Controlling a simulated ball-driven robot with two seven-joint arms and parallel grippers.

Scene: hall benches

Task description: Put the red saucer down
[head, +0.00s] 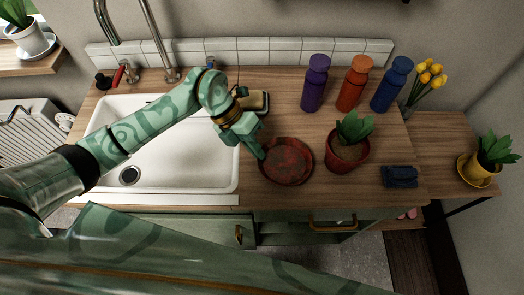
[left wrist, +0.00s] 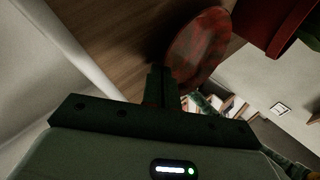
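The red saucer (head: 288,163) is round, with a mottled dark red surface. In the head view it is over the wooden counter, right of the sink and just left of the potted plant. My left gripper (head: 257,150) is at its left rim. In the left wrist view, the fingers (left wrist: 162,84) are close together, shut on the near edge of the saucer (left wrist: 200,48). I cannot tell whether the saucer touches the counter or hangs slightly above it. My right gripper is not in view.
A red pot (head: 347,158) with a plant stands close right of the saucer. Purple (head: 315,85), orange (head: 354,85) and blue (head: 391,86) bottles stand behind. A dark folded cloth (head: 399,176) lies right. The white sink (head: 150,170) is left. Bare counter (head: 290,120) shows behind the saucer.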

